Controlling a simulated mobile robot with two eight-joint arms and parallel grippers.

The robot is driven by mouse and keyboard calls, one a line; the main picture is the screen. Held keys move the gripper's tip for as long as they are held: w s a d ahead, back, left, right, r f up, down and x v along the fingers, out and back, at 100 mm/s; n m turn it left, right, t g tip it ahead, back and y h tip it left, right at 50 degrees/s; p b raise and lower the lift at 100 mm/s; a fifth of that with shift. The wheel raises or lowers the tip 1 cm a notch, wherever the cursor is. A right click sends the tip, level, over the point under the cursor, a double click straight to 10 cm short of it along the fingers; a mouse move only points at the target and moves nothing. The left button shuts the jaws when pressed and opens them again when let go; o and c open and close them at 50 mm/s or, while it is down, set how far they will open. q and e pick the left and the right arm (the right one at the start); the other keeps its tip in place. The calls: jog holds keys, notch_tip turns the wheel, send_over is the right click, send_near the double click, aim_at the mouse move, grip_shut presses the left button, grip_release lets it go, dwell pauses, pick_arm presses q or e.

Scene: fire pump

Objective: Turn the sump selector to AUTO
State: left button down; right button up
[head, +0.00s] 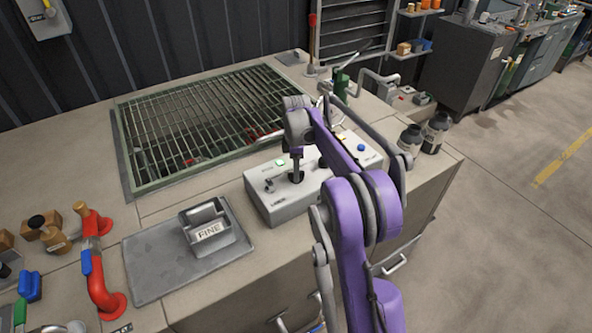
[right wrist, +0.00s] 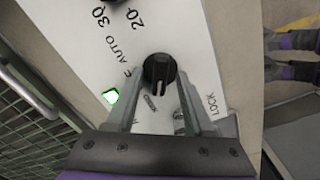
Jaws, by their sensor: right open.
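The sump selector appears to be the black round knob (right wrist: 160,70) on the white panel face in the right wrist view. Its light pointer mark faces down in that picture, away from the AUTO lettering at upper left. My right gripper (right wrist: 159,78) is open, with one finger on each side of the knob; contact is unclear. In the head view my right gripper (head: 296,170) points down over the grey control box (head: 273,207), and the fingers partly hide the knob. My left gripper is not in view.
A lit green lamp (right wrist: 111,96) sits beside the left finger. A dial with 20 and 30 marks is at the top of the wrist view. The box also bears a blue button (head: 361,148). A grating (head: 200,120) lies behind, and two dark bottles (head: 434,132) stand right.

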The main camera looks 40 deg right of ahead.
jog(key=shift+f, duration=0.2)
jog(key=shift+c, duration=0.3)
grip_shut()
